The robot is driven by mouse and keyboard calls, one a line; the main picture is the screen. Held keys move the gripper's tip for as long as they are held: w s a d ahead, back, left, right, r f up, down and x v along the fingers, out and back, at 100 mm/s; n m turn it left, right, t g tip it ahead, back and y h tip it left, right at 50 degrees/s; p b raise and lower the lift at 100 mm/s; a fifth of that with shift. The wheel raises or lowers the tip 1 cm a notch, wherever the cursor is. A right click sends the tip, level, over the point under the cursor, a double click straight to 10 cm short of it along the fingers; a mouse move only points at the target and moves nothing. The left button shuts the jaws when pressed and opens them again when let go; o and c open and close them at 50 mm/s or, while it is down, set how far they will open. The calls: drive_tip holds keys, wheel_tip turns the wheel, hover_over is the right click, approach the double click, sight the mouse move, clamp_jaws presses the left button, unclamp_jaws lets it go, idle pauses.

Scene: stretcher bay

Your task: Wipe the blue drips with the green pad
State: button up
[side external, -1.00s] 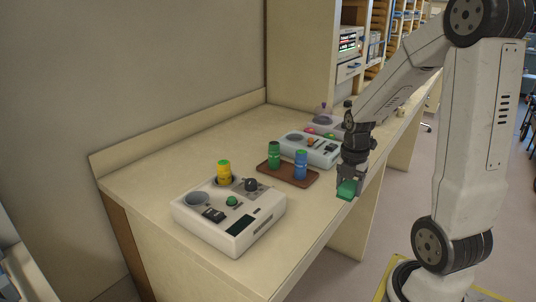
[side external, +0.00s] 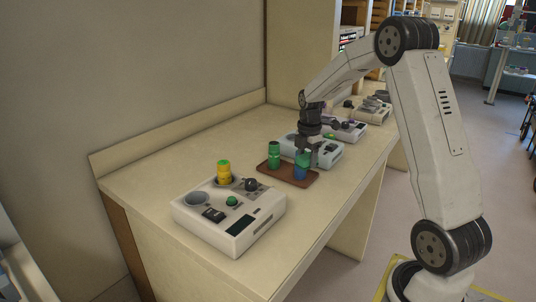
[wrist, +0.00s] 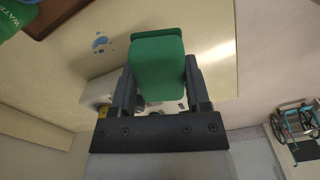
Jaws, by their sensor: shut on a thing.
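The green pad (wrist: 157,65) is clamped between the two fingers of my gripper (wrist: 158,85) in the wrist view. I cannot make out the drips in the side view.
A white device (side external: 228,215) with a yellow bottle (side external: 224,172) stands nearer, and more devices (side external: 345,130) stand farther along.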

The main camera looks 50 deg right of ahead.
drive_tip(key=w+f+m, duration=0.2)
drive_tip(key=w, duration=0.7)
drive_tip(key=w+a+f+m, duration=0.1)
drive_tip(key=w+f+m, duration=0.2)
drive_tip(key=w, duration=0.6)
drive_tip(key=shift+w+f, duration=0.25)
